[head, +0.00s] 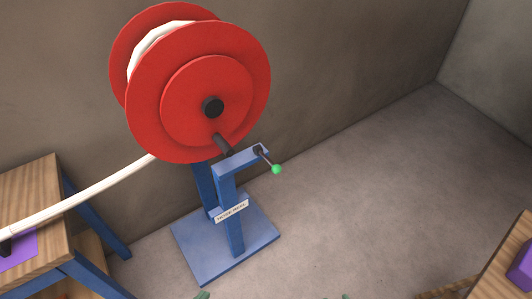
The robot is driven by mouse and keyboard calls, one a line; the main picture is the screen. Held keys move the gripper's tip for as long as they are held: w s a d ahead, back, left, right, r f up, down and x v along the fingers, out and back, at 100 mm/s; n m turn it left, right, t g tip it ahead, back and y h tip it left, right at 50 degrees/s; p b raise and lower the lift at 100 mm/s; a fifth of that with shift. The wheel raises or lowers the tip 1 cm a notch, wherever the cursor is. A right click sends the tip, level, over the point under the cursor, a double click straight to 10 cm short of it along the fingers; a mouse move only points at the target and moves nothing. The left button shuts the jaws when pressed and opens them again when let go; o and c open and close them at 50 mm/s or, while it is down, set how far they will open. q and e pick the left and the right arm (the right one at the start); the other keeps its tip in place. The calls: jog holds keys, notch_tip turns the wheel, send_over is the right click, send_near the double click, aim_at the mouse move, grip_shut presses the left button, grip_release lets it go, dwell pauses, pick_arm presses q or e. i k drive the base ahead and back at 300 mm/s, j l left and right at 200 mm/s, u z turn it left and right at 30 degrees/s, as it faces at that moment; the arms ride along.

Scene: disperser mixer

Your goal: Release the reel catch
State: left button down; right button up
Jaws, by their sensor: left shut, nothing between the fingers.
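A large red reel (237,65) wound with white hose stands on a blue stand (226,250) with a flat base. A small arm at the top of the stand carries the catch: a dark pin (222,145) reaching up against the reel's lower face, and a short lever with a green knob (277,169) pointing down to the right. Only the green tip of my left gripper (203,295) shows at the bottom edge, shut and empty, well below the catch. A sliver of green at the bottom edge, probably my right gripper (345,297), is too small to read. Neither touches the catch.
White hose (95,190) runs from the reel to a wooden table (35,195) with blue legs and a purple patch at left. Another wooden table (505,265) is at lower right. A wall stands close behind the reel. The floor right of the stand is clear.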

aim_at(277, 168)
jog(key=i+l, duration=0.1)
jog(key=i, duration=0.75)
